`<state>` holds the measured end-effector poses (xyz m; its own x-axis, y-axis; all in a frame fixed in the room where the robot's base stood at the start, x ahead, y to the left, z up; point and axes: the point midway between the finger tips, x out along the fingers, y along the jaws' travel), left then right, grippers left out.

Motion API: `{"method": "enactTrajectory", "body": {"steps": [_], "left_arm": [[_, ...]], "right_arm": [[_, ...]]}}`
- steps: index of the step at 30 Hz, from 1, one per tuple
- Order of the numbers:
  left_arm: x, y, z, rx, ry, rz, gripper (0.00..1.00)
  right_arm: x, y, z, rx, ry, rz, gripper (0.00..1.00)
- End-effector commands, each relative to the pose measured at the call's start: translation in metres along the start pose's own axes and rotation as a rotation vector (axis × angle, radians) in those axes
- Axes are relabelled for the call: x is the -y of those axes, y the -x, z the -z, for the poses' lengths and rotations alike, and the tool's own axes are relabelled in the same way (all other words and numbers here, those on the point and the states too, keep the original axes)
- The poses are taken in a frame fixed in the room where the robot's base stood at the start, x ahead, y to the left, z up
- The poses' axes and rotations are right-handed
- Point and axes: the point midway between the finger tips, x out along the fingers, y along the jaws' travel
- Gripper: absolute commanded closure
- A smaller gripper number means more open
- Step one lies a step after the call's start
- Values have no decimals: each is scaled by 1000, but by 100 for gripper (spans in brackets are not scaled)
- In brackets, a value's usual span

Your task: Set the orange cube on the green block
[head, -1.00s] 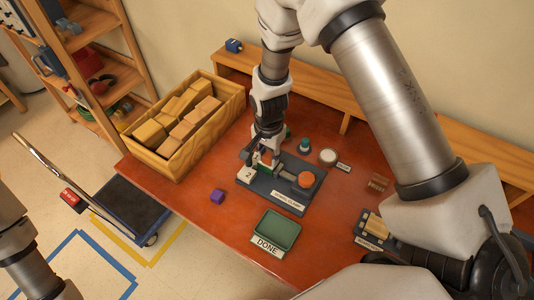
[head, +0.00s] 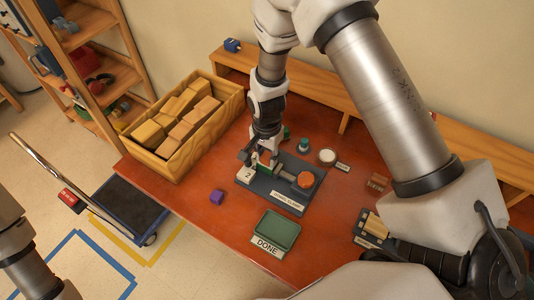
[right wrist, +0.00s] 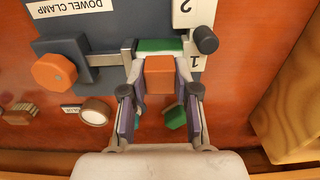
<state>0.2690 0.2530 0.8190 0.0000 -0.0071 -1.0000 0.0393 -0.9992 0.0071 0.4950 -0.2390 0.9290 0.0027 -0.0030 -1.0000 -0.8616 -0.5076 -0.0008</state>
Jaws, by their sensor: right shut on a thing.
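The orange cube (right wrist: 159,78) sits between the fingertips of my right gripper (right wrist: 160,72), which is shut on it in the right wrist view. The green block (right wrist: 158,46) is just beyond the cube, held in the grey dowel clamp (right wrist: 75,40) beside white plates marked 1 and 2. The cube overlaps the block's near edge in this view; I cannot tell whether they touch. In the head view my right gripper (head: 264,152) is low over the left part of the clamp and mostly hides the cube. My left gripper is out of view.
The clamp's orange knob (head: 305,180) is right of the gripper. A green DONE tray (head: 278,229), a purple cube (head: 216,196), a teal piece (head: 304,145) and a round pot (head: 327,156) stand nearby. A wooden crate of blocks (head: 170,146) is at left.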

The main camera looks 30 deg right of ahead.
Motion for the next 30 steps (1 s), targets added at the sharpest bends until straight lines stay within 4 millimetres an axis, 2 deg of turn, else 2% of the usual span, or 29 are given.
{"method": "enactTrajectory", "body": {"steps": [21, 22, 24, 30], "left_arm": [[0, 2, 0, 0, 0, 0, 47], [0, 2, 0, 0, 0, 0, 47], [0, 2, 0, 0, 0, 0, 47], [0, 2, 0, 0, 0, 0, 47]], "right_arm": [[0, -2, 0, 0, 0, 0, 87], [0, -2, 0, 0, 0, 0, 66], [0, -2, 0, 0, 0, 0, 42], [0, -2, 0, 0, 0, 0, 41]]}}
